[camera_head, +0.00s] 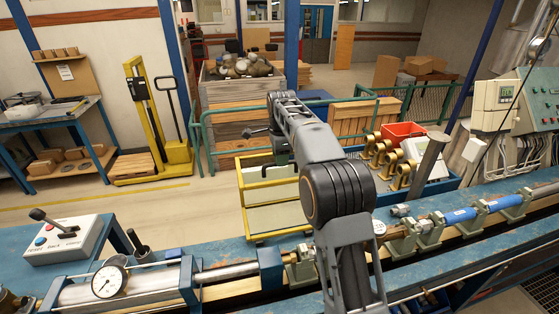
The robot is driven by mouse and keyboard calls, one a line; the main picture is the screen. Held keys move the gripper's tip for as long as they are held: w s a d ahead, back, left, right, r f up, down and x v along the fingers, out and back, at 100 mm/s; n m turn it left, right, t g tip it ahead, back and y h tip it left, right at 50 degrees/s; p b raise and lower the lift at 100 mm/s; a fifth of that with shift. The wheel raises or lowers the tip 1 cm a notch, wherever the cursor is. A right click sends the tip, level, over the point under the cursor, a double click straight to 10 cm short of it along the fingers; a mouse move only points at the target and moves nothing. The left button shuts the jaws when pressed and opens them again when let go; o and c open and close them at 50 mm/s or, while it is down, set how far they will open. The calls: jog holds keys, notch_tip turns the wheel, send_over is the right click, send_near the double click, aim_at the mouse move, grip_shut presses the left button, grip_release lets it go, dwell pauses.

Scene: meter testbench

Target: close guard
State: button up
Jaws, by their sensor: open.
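The guard (268,219) is a yellow frame with pale, see-through panels. It stands raised along the far edge of the blue bench, behind the pipe line, so the line in front of it is uncovered. My arm crosses the middle of the view and hides the guard's right part. My gripper (258,133) is small and dark, above the guard's top bar. It looks open and empty. I cannot tell whether it touches the guard, and its fingertips are hard to make out.
The blue bench (222,262) carries a pressure gauge (110,282), clamps and blue meters (460,215). A lever box (62,240) stands at left. Green railings (205,135), a wooden crate (235,105) and a red bin (403,131) lie beyond. A yellow pallet truck (178,152) stands behind.

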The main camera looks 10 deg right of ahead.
jog(key=shift+f, duration=0.9)
grip_shut()
